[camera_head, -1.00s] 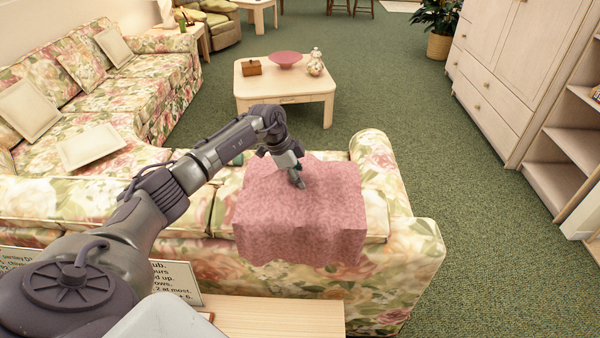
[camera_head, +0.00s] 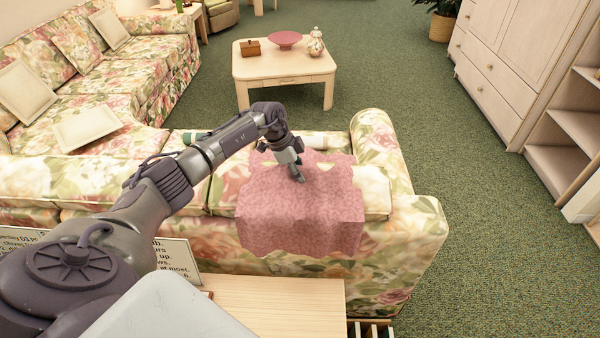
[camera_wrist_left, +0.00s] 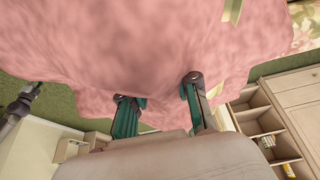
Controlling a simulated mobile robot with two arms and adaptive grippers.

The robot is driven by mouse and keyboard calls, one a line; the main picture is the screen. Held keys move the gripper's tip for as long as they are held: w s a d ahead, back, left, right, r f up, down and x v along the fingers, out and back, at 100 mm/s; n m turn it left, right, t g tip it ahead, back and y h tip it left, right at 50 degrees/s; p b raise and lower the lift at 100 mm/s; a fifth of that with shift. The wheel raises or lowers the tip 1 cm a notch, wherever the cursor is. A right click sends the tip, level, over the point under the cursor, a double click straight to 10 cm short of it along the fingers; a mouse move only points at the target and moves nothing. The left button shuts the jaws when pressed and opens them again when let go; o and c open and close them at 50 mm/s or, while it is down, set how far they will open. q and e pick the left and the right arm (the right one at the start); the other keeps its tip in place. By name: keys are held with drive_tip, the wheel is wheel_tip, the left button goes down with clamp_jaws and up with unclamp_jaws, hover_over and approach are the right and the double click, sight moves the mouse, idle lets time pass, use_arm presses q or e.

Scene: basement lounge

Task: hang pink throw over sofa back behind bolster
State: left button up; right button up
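The pink throw (camera_head: 300,215) lies draped over the right part of the floral sofa back (camera_head: 400,240), its near part hanging down the rear side. My left gripper (camera_head: 298,178) is at the throw's upper part, from above. In the left wrist view its two fingers (camera_wrist_left: 160,95) stand apart, with the throw (camera_wrist_left: 140,45) close beyond them; no cloth shows pinched between them. A pale roll, seemingly the bolster (camera_head: 320,141), shows past the throw's far edge; its middle is hidden by my arm and the throw. My right gripper does not show in the head view.
A wooden surface (camera_head: 275,305) with a printed card (camera_head: 178,257) stands behind the sofa. A coffee table (camera_head: 284,66) with a pink bowl (camera_head: 285,40) stands beyond it. Cabinets (camera_head: 520,60) line the right. Green carpet is clear between.

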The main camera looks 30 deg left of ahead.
use_arm(q)
drive_tip(key=o, duration=0.5)
drive_tip(key=v, duration=1.2)
idle(0.4)
